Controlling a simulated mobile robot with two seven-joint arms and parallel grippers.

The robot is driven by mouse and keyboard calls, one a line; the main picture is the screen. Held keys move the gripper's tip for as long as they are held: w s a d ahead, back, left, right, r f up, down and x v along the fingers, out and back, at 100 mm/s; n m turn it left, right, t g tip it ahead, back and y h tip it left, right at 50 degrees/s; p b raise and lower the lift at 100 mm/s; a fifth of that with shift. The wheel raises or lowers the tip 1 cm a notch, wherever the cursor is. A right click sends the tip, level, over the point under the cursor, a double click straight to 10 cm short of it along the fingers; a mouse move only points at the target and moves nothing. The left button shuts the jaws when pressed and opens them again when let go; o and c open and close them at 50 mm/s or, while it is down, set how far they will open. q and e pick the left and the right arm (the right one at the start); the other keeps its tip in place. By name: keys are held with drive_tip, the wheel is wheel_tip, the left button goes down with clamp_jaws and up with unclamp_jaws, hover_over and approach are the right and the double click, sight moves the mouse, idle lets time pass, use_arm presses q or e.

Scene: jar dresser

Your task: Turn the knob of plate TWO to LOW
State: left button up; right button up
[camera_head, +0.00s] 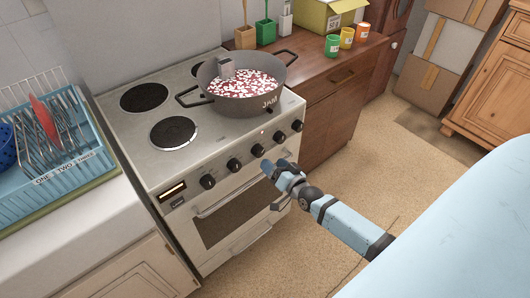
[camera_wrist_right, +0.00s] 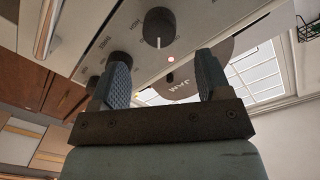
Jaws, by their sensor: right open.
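A white stove (camera_head: 150,150) has a row of black knobs on its sloped front panel, including one (camera_head: 233,164), one (camera_head: 257,150) and one (camera_head: 279,136). Plate labels are too small to read, so I cannot tell which is plate TWO. My right gripper (camera_head: 268,168) is just in front of the panel, near the middle knobs. In the right wrist view this gripper (camera_wrist_right: 162,80) is open with nothing between its fingers. A dark round knob (camera_wrist_right: 158,26) lies beyond the fingertips, apart from them, and another knob (camera_wrist_right: 120,58) is to its left. My left gripper is not in view.
A large JAM pan (camera_head: 262,104) with red and white contents sits on the stove's right side. Two bare burners (camera_head: 173,132) are on the left. An oven handle (camera_head: 230,195) runs below the knobs. A blue dish rack (camera_head: 20,190) stands at left.

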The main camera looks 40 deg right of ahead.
drive_tip(key=s, duration=0.7)
drive_tip(key=shift+d+r, duration=0.15)
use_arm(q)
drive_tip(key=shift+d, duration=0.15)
use_arm(e)
drive_tip(key=s+a+f+n+g+y, duration=0.1)
drive_tip(key=s+a+f+n+g, duration=0.2)
drive_tip(key=s+a, duration=0.45)
drive_tip(key=s+a+n+g+y, duration=0.1)
drive_tip(key=s+a+n+g, duration=0.35)
drive_tip(key=a, duration=0.65)
use_arm(q)
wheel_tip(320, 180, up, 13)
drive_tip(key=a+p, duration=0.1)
drive_tip(key=p, duration=1.4)
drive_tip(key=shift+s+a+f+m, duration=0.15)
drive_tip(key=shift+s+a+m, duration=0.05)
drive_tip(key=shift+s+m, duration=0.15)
use_arm(e)
wheel_tip(320, 180, up, 13)
drive_tip(key=s+n, duration=0.1)
drive_tip(key=shift+s+d+n+t, duration=0.25)
drive_tip(key=shift+d+n+t, duration=0.1)
drive_tip(key=shift+d+t, duration=0.1)
